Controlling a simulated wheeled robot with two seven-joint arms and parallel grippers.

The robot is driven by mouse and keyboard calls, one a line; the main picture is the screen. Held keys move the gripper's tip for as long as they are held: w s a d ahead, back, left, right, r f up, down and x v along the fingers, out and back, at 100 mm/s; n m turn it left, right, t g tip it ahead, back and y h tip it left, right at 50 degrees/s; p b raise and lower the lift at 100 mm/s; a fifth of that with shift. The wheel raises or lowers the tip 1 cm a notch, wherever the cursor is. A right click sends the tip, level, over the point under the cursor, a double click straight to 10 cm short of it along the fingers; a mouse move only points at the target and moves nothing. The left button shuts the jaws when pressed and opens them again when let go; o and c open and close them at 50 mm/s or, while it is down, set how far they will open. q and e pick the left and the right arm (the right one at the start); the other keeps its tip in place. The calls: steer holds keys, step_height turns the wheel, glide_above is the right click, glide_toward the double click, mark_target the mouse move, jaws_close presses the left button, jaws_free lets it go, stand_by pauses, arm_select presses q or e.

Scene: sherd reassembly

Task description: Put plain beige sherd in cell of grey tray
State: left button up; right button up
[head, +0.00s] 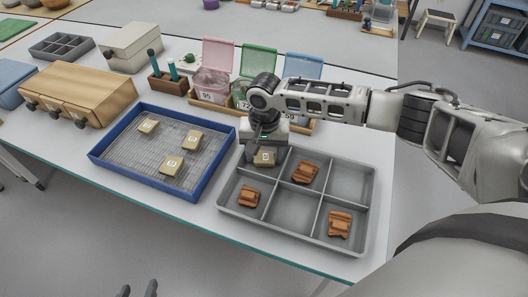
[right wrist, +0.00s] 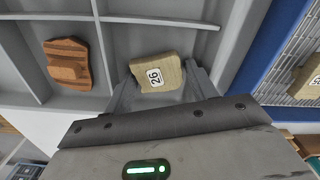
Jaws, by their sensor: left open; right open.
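The plain beige sherd (head: 265,158), labelled 26 in the right wrist view (right wrist: 156,72), is in the back-left cell of the grey tray (head: 291,211). My right gripper (right wrist: 160,88) is above that cell, its fingers apart on either side of the sherd. A clear gap to each finger is hard to judge. My right gripper hides part of the sherd and cell in the head view. My left gripper (head: 137,290) is at the bottom edge of the head view, fingers apart and empty, away from the trays.
Brown-orange sherds (head: 340,225) lie in three other tray cells; front-middle and back-right cells are empty. A blue mesh tray (head: 146,182) at left holds three labelled beige sherds (head: 172,165). Behind stand a wooden drawer box (head: 85,88) and lidded bins (head: 212,83).

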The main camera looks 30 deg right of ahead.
mark_target(264, 156)
step_height(264, 156, up, 12)
steer(key=shift+r+p, duration=0.15)
steer(key=shift+p, duration=0.2)
stand_by(0.5)
